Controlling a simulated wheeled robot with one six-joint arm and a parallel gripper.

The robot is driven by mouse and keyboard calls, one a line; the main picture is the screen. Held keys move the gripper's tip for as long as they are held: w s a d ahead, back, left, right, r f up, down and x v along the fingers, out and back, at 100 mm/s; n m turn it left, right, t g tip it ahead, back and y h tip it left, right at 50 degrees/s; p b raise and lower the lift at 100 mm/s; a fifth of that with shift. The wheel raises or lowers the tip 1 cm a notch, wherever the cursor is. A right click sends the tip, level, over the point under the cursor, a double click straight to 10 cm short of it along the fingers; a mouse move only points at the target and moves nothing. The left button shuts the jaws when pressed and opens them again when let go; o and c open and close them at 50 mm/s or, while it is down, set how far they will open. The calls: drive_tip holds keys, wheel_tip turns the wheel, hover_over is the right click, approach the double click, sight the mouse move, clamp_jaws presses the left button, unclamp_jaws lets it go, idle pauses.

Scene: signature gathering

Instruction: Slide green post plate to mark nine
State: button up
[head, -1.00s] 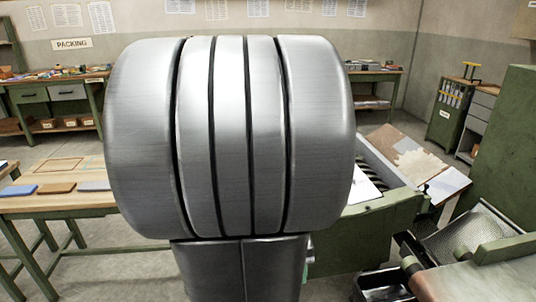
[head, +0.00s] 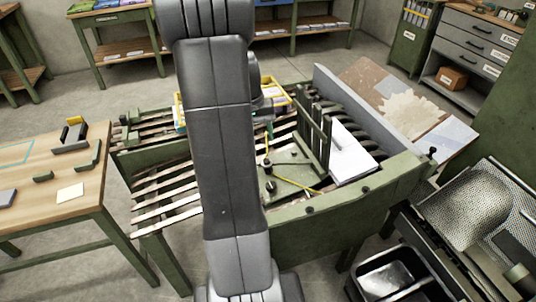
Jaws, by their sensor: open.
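A green upright piece with several posts (head: 315,135), which looks like the post plate, stands inside the green machine frame, left of a white paper stack (head: 352,155). A flat green plate (head: 288,180) with dark knobs lies left of it, with a yellow strip across it. I cannot make out any numbered marks, so mark nine is not identifiable. My arm's upright links cover the middle of the head view. My gripper (head: 268,110) shows only in part behind them, over the machine's far middle, left of the posts. Its fingertips are mostly hidden, and I see nothing held.
Slatted rails (head: 165,195) extend left from the machine. A wooden table (head: 40,215) with small blocks stands at left. A yellow-edged tray (head: 182,110) sits behind my arm. A metal mesh tray and dark bin (head: 390,275) stand at right. Grey drawers (head: 480,45) are at back right.

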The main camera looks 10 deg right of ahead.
sight(266, 160)
drive_tip(key=f, duration=0.4)
drive_tip(key=d+f, duration=0.1)
drive_tip(key=f, duration=0.4)
drive_tip(key=d+f+b, duration=0.1)
drive_tip(key=f, duration=0.3)
drive_tip(key=shift+s+d+f, duration=0.15)
drive_tip(key=shift+s+f, duration=0.1)
